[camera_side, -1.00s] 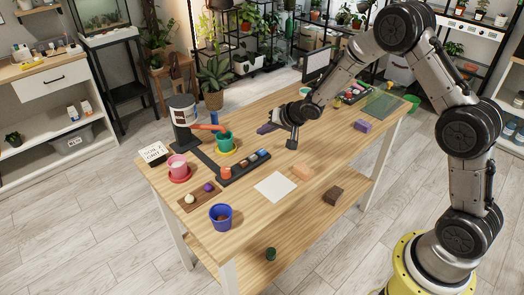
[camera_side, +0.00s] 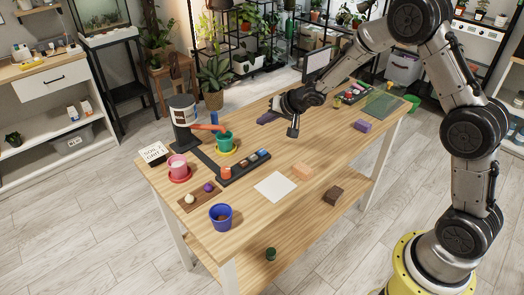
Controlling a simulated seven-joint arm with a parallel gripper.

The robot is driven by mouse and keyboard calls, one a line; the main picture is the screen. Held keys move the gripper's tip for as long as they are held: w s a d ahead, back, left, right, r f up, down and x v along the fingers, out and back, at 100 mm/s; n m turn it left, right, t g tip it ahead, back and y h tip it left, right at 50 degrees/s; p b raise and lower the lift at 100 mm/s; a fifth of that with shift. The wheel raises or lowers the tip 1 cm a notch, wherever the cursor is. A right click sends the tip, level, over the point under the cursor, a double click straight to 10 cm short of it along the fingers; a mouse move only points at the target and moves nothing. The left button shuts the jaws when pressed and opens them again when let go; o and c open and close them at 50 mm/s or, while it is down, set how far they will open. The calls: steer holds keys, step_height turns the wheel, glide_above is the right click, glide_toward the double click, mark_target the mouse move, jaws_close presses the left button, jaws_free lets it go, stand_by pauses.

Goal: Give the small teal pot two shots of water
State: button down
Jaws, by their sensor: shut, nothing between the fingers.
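The small teal pot (camera_side: 225,138) stands upright on a yellow saucer (camera_side: 229,153) on the wooden table. A dark dispenser (camera_side: 183,119) with a white label stands to its left. The dispenser's orange arm (camera_side: 207,127) reaches over toward the pot's rim. Whether there is water in the pot is too small to tell. My gripper (camera_side: 265,119) is above the table to the right of the pot, clear of the pot and dispenser. Its fingers look shut and empty.
A pink pot (camera_side: 178,164) on a red saucer and a blue pot (camera_side: 220,213) stand nearer. A dark tray (camera_side: 232,178) holds several coloured items. White paper (camera_side: 275,187), a peach block (camera_side: 303,171) and a purple block (camera_side: 362,126) lie on the table, with bare wood between.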

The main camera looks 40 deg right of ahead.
glide_above(264, 156)
steer(key=shift+d+f, duration=0.1)
steer(key=shift+f, duration=4.3)
steer(key=shift+f, duration=0.1)
steer(key=shift+f, duration=0.3)
steer(key=shift+f, duration=0.55)
steer(key=shift+r, duration=0.95)
steer(key=shift+r, duration=2.5)
